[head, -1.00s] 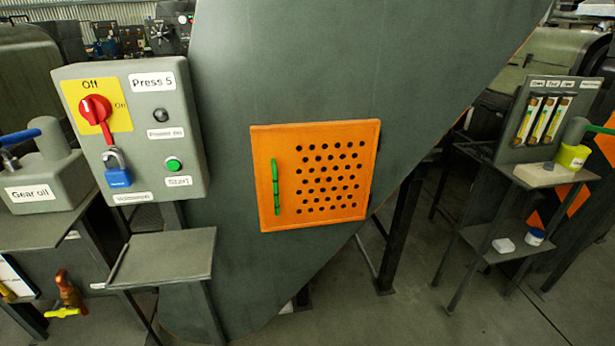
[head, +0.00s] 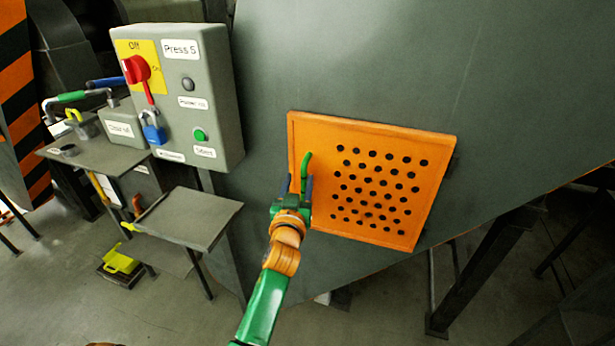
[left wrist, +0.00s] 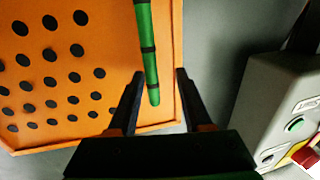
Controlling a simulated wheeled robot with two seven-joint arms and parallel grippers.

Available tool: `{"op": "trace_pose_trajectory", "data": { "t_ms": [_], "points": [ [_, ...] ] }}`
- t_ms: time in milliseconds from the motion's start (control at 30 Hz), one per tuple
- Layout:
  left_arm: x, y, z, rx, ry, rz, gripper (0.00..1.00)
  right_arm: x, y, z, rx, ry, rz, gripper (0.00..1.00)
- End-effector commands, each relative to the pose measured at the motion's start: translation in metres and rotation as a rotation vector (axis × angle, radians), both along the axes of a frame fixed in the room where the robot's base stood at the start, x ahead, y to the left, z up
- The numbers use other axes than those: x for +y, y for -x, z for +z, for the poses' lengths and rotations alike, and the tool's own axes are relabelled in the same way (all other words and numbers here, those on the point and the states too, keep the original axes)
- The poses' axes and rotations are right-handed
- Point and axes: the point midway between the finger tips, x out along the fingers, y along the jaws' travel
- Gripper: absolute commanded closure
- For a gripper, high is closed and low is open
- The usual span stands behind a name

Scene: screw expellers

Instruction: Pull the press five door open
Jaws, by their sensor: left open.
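The press five door (head: 380,215) is an orange square panel with rows of black holes, set in the dark grey press body. It looks shut. Its green vertical bar handle (head: 306,160) is near the door's left edge; the lower part is hidden by my gripper in the head view. My left gripper (head: 299,187) is open at the handle. In the left wrist view the fingers (left wrist: 159,75) stand on either side of the green handle (left wrist: 148,50), with visible gaps, not closed on it. The orange door (left wrist: 90,80) is behind them. My right gripper is not in view.
A grey Press 5 control box (head: 215,120) with a red switch, blue padlock and green button stands left of the door. A small grey shelf (head: 190,217) is below it. A table (head: 95,155) with a gear oil container is further left.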

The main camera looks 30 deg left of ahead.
Motion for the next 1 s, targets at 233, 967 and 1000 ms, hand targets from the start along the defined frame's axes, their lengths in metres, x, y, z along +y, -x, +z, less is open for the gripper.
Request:
{"op": "trace_pose_trajectory", "data": {
  "t_ms": [233,967,1000],
  "points": [
    [0.0064,-0.0142,-0.0005,0.001,0.0,-0.001,0.5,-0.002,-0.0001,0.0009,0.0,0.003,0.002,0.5],
    [0.006,-0.0141,-0.001,0.001,0.0,-0.002,1.0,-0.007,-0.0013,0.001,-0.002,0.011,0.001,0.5],
    [0.006,-0.0141,-0.001,0.001,0.0,-0.002,1.0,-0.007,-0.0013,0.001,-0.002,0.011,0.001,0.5]
  ]
}}
